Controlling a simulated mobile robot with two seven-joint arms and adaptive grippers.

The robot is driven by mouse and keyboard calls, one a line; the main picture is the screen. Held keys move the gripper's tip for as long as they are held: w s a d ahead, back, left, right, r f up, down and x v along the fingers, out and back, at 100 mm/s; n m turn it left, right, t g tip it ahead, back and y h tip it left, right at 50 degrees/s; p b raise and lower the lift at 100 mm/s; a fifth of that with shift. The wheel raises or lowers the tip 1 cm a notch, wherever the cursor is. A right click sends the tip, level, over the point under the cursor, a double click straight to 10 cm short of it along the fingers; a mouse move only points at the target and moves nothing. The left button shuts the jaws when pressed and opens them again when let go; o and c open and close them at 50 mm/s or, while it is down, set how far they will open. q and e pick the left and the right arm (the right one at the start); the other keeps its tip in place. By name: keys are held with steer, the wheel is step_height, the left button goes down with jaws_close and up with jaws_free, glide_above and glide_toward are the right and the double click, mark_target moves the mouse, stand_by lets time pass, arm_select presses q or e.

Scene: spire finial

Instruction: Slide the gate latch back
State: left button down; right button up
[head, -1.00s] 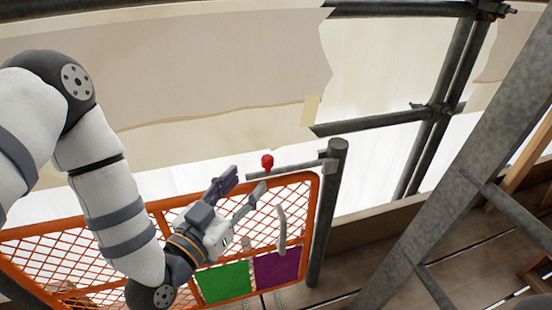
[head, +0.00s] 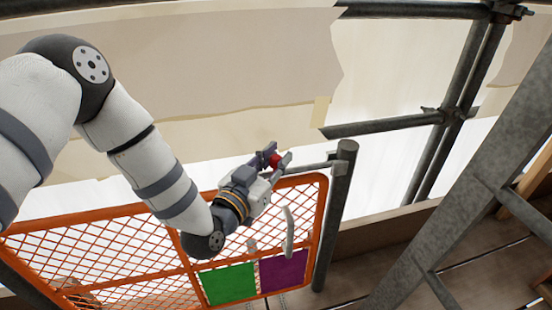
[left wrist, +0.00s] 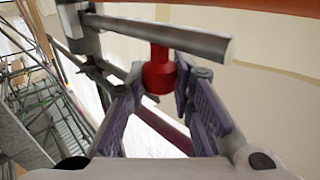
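The gate latch is a grey metal bar (head: 312,168) along the top right of the orange mesh gate (head: 321,210), reaching toward the grey post. Its red knob (head: 276,160) is partly hidden by my fingers in the head view. In the left wrist view the red knob (left wrist: 158,72) hangs from the bar (left wrist: 205,40). My left gripper (head: 275,157) has a finger on each side of the knob; in the left wrist view its fingers (left wrist: 162,82) stand apart with small gaps beside the knob. It looks open around the knob. My right gripper is not in view.
A grey upright post (head: 334,210) stands at the gate's right end. A curved pale handle (head: 289,232), a green panel (head: 228,284) and a purple panel (head: 283,271) are on the gate. Scaffold tubes (head: 428,150) and a slanted grey ladder-like frame (head: 455,205) stand to the right.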

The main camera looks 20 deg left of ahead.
arm_select(q)
steer(key=shift+a, duration=0.1)
steer(key=s+a+p, duration=0.2)
steer(key=shift+a+r, duration=0.15)
steer(key=shift+a, duration=0.25)
steer(key=shift+s+a, duration=0.15)
steer(key=shift+a, duration=0.05)
steer(key=c, duration=1.4)
jaws_free()
steer(key=shift+f, duration=0.2)
steer(key=shift+o, duration=0.2)
steer(key=s+a, duration=0.2)
steer(key=s, duration=0.9)
steer(key=shift+s, duration=0.4)
